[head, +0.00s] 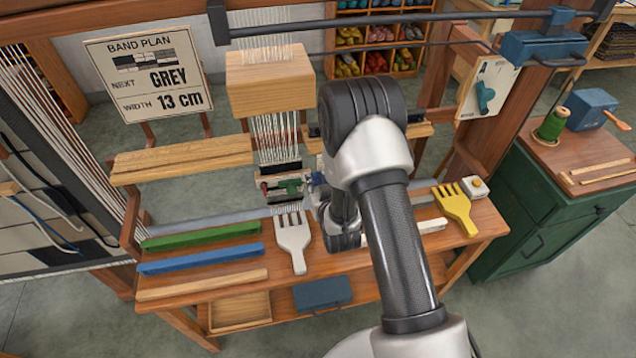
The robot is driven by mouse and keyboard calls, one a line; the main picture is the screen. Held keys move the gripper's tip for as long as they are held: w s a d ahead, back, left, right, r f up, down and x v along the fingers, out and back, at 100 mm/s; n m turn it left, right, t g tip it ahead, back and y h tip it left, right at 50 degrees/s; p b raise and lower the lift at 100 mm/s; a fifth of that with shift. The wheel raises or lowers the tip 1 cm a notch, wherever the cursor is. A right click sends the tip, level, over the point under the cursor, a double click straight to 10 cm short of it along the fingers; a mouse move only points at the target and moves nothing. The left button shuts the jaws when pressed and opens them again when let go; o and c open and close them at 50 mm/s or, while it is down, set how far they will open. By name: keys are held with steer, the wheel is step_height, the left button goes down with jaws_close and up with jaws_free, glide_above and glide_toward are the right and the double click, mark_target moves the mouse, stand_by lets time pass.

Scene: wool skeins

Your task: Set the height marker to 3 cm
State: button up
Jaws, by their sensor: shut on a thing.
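A small dark fitting (268,188) with a red piece sits at the lower end of the white warp threads. A green piece (290,186) on its right side looks like the height marker, but no scale or 3 cm mark can be read. My gripper (311,186) is mostly hidden behind my own wrist, just right of the green piece. It is shut, its tips close against that green piece. The exact contact is too small to see clearly.
The wooden bench holds green (202,235) and blue (200,258) bars, a white comb (293,240) and a yellow comb (456,207). A wooden block (268,82) hangs around the threads above. A sign (148,73) reads "NEXT GREY, WIDTH 13 cm". A green cabinet (545,215) stands right.

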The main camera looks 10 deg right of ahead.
jaws_close()
step_height(320, 180, up, 3)
steer(key=shift+r+p, duration=0.1)
steer(key=shift+p, duration=0.5)
steer(key=o, duration=0.9)
jaws_free()
